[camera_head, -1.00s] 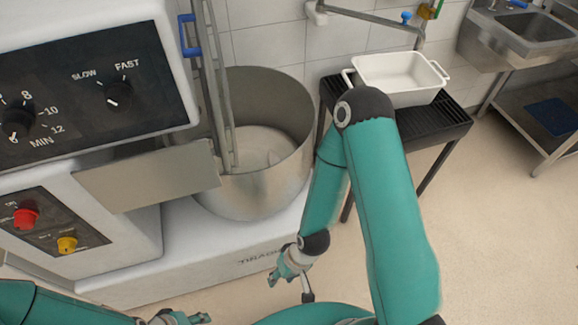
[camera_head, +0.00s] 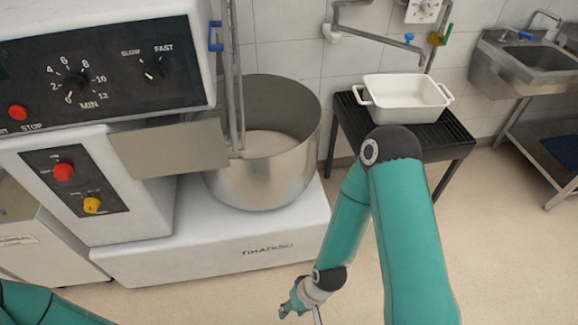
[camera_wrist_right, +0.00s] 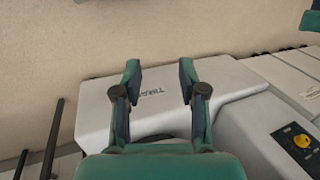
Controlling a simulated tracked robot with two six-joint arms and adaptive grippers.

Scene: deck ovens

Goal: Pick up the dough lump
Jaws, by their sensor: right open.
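The dough (camera_head: 268,144) shows as a pale mass low inside the steel mixer bowl (camera_head: 285,182). The mixer's vertical bars stand in front of part of it, and the bowl wall hides its lower part. My right gripper (camera_head: 290,308) is low in front of the mixer base, outside the bowl and well below its rim. In the right wrist view my right gripper (camera_wrist_right: 158,82) is open and empty, with the mixer base (camera_wrist_right: 155,112) beyond its fingers. My left gripper is out of view; only part of my left arm shows at the lower left.
A white tray (camera_head: 404,108) stands on a black slatted stand (camera_head: 438,130) right of the bowl. The mixer's control panel (camera_head: 100,75) and a flat metal plate (camera_head: 170,148) are left of the bowl. A steel sink (camera_head: 535,62) is at the far right. Open floor lies at the right.

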